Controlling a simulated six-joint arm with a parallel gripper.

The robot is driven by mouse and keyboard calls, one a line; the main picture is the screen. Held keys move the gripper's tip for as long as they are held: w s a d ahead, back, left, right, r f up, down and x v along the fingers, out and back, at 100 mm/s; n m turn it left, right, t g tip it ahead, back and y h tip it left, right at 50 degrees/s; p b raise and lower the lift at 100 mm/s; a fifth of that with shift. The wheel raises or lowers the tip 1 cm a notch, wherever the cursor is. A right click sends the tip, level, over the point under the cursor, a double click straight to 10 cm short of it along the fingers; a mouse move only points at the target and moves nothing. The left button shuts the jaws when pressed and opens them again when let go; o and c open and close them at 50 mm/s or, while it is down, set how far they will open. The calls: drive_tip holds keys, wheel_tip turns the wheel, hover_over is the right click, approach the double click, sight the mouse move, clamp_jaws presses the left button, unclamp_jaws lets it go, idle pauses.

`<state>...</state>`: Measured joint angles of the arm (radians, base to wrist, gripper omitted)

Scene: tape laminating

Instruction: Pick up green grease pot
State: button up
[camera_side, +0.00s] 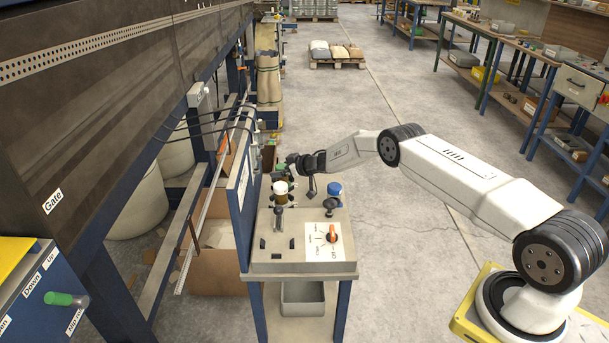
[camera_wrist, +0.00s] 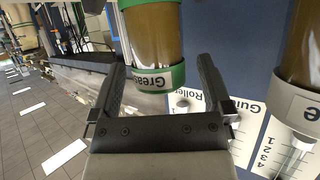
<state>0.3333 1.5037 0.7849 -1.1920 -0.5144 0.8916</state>
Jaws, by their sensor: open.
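In the wrist view, the green grease pot (camera_wrist: 152,45) is a clear cylinder of brown grease with a green band reading "Grease". My gripper (camera_wrist: 160,64) is open, with one finger to each side of the pot's lower part in the picture. Neither finger visibly presses on it, and I cannot tell how deep the pot sits between them. The pot's top is out of frame. In the side view my gripper (camera_side: 291,160) is at the blue panel above the back of the workstation, and the green pot is too small and hidden to make out clearly.
Roller (camera_wrist: 187,103) and Guide (camera_wrist: 283,140) scale cards lie below.

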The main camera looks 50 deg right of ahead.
drive_tip(key=shift+w+f, duration=0.15)
drive_tip(key=shift+w, duration=0.1)
idle(0.5)
clamp_jaws()
